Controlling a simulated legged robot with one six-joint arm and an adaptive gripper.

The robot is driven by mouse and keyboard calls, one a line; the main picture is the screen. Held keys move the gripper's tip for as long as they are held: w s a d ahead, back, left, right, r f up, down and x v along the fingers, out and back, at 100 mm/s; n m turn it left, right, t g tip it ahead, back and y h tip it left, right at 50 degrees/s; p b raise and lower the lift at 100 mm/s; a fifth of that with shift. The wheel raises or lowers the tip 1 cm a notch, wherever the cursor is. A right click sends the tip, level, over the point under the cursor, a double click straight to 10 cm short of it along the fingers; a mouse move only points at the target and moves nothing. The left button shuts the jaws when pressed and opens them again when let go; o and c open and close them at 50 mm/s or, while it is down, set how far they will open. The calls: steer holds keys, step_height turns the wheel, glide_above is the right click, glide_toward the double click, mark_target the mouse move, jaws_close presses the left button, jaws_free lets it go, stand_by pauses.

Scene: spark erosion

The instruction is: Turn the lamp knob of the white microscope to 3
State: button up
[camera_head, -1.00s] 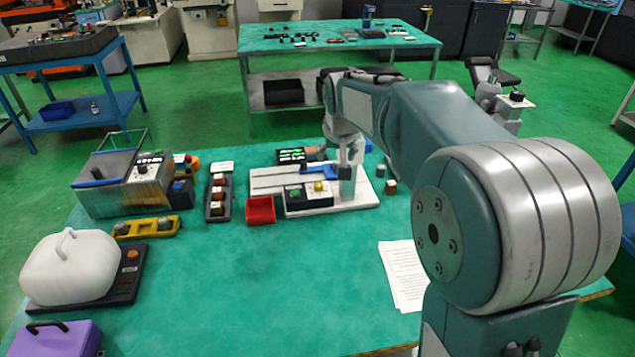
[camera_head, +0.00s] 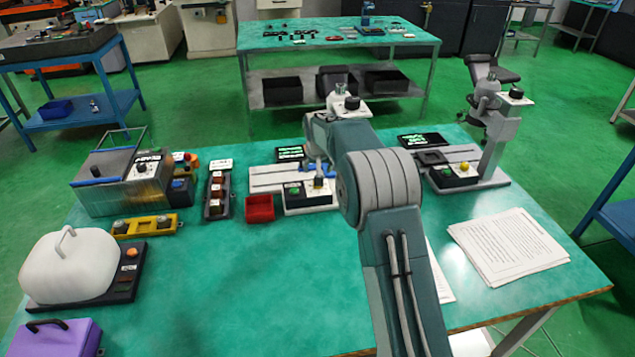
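The white microscope (camera_head: 268,181) stands mid-table, partly hidden behind my arm. Its head with a black knob on top (camera_head: 350,103) rises behind my arm. On its front is a dark control panel (camera_head: 293,201) with a green-lit part and a small yellow knob (camera_head: 318,184); I cannot tell which knob is for the lamp, and no scale numbers are readable. My gripper (camera_head: 318,175) points down just over the yellow knob. It is small and partly hidden, so I cannot tell whether it touches the knob or whether its fingers are open.
A similar, greyer microscope (camera_head: 493,180) stands to the right. Papers (camera_head: 508,247) lie at front right. Left of the white microscope are a red bin (camera_head: 260,208), a dark switch box (camera_head: 217,196), a yellow bar (camera_head: 146,226) and a metal unit (camera_head: 125,188). The front middle is clear.

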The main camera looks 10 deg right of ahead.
steer(key=x, duration=0.8)
steer(key=shift+w+f, duration=0.1)
steer(key=shift+f, duration=0.1)
jaws_close()
